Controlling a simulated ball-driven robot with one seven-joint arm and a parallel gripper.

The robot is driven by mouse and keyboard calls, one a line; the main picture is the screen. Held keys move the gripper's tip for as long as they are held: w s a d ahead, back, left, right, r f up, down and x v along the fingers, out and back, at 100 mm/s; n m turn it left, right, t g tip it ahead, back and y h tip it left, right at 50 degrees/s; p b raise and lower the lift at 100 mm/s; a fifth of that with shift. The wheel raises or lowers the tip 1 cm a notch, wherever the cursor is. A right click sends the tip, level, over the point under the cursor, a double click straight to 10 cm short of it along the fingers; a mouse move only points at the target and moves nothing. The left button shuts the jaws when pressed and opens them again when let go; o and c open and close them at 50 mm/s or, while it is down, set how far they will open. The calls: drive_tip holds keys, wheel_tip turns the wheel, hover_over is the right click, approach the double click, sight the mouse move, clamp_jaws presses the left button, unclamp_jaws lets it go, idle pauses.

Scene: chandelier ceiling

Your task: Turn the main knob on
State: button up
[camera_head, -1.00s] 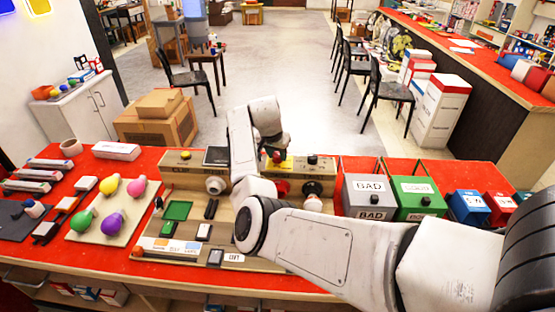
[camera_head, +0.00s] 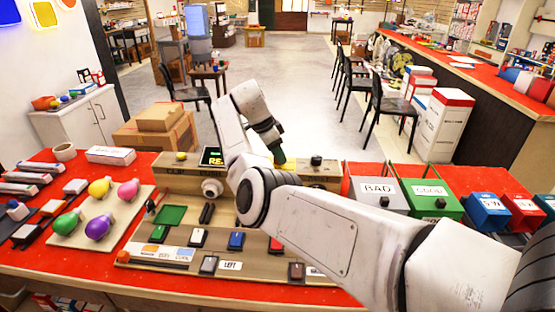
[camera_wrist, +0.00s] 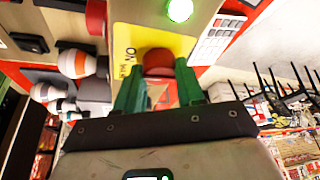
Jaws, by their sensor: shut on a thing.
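In the wrist view, the red main knob (camera_wrist: 158,58) sits on a yellow plate (camera_wrist: 135,38) printed with "ON". The two green fingers of my gripper (camera_wrist: 158,80) are shut on the knob, one on each side. A green lamp (camera_wrist: 180,10) is lit beyond the plate. In the head view, my gripper (camera_head: 279,157) is at the back of the wooden console (camera_head: 180,178), and my arm hides the knob and much of the panel. A small screen (camera_head: 213,157) on the console shows green letters beginning "RE".
Left of the console, coloured bulbs stand on a board (camera_head: 72,238). Right of it are a grey "BAD" bin (camera_head: 376,188), a green "GOOD" bin (camera_head: 430,190) and blue and red boxes. Switches line the console front. Chairs and open floor lie beyond the red table (camera_head: 130,155).

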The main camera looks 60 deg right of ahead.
drive_tip(key=shift+w+m+b, duration=0.1)
drive_tip(key=shift+m+b, duration=0.2)
drive_tip(key=shift+m, duration=0.2)
drive_tip(key=o, duration=1)
drive_tip(key=shift+r, duration=0.1)
drive_tip(key=b+v, duration=0.1)
drive_tip(key=v, duration=0.9)
drive_tip(key=shift+w+r, duration=0.15)
drive_tip(key=shift+r, duration=0.15)
